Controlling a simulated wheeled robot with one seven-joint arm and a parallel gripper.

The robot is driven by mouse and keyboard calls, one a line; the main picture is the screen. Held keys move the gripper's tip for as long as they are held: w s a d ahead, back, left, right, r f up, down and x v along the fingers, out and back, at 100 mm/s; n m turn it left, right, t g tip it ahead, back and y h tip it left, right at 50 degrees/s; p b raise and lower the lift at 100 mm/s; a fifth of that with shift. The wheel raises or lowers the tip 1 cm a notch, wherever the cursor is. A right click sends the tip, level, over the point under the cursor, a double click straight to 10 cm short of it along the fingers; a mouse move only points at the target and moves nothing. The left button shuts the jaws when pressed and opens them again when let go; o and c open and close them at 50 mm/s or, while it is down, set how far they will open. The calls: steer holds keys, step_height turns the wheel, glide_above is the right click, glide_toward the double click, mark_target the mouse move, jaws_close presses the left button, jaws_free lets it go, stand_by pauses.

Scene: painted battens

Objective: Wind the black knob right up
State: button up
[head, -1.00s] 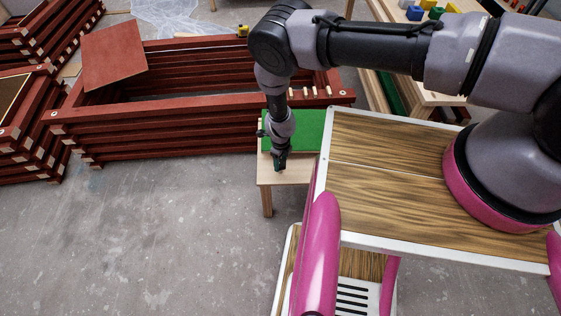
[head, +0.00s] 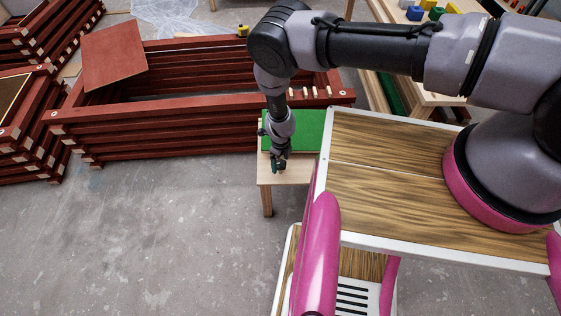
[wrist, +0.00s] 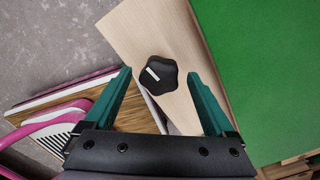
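The black knob (wrist: 155,76) shows in the wrist view, a lobed knob with a white mark at its upper left, on a pale wooden board (wrist: 150,35). My gripper (wrist: 163,80) is open, with one green finger on each side of the knob and clear gaps between. I cannot tell how high the fingertips are above the board. In the head view my gripper (head: 278,166) points down over the small wooden table (head: 290,172), and it hides the knob there.
A green mat (head: 308,127) lies on the table behind the gripper. My wood-topped base is close on the right. Stacked red battens (head: 170,134) stand at the left and back. The grey floor (head: 150,230) in front is clear.

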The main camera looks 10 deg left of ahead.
mark_target(280, 163)
steer(key=shift+r, duration=0.1)
step_height(280, 163, up, 11)
steer(key=shift+f, duration=0.2)
stand_by(0.6)
